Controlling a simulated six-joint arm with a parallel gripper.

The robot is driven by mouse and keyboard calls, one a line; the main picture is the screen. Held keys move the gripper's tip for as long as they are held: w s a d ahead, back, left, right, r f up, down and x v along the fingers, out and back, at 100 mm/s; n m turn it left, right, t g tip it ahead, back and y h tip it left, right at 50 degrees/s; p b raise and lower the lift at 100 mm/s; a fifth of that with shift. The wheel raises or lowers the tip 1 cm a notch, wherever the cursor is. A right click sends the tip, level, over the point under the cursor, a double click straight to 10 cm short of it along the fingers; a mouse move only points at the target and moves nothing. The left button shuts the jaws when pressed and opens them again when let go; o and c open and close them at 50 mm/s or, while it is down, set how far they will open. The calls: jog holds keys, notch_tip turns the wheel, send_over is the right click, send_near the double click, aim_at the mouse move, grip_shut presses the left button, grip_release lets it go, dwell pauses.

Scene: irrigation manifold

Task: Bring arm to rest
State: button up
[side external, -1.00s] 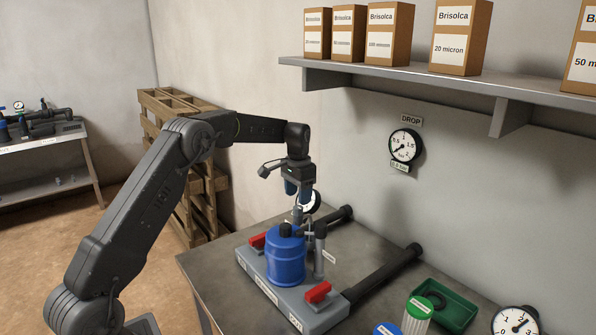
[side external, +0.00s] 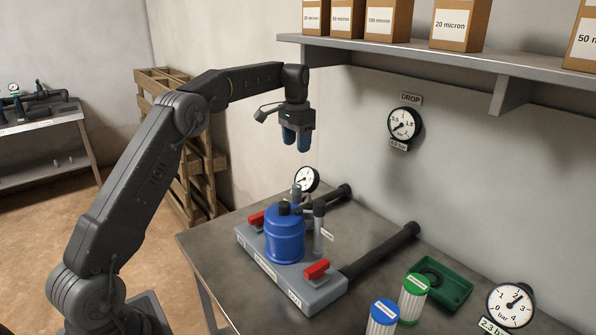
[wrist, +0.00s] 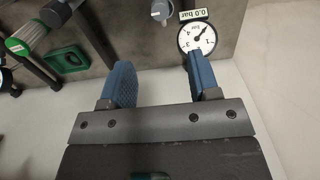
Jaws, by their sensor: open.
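My gripper (side external: 296,140) hangs above the manifold in the side view, pointing down, with its two blue fingers apart and nothing between them. The fingers (wrist: 163,78) also show apart in the wrist view. Below my gripper, the grey manifold base (side external: 325,290) sits on the table with a blue filter housing (side external: 285,238) upright on it. The base has two red valve handles, one at the front (side external: 316,269) and one at the back left (side external: 257,219). A gauge (side external: 306,179) stands behind the housing, clear of my fingers in the side view.
Blue-topped (side external: 383,316) and green-topped (side external: 414,295) cartridges, a green tray (side external: 458,286) and another gauge (side external: 511,304) are at front right.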

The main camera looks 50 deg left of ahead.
jog(key=s+d+r+t, duration=0.3)
jog(key=s+d+r, duration=0.7)
jog(key=s+d, duration=0.4)
jog(key=s+d+f+t, duration=0.1)
jog(key=s+d+f, duration=0.3)
jog(key=s, duration=0.6)
jog(key=s+d+f+t, duration=0.1)
jog(key=s+d+f, duration=0.2)
jog(key=s, duration=0.6)
jog(key=shift+s+d+f+t, duration=0.3)
jog(key=shift+s+d+f, duration=0.1)
jog(key=shift+d, duration=0.3)
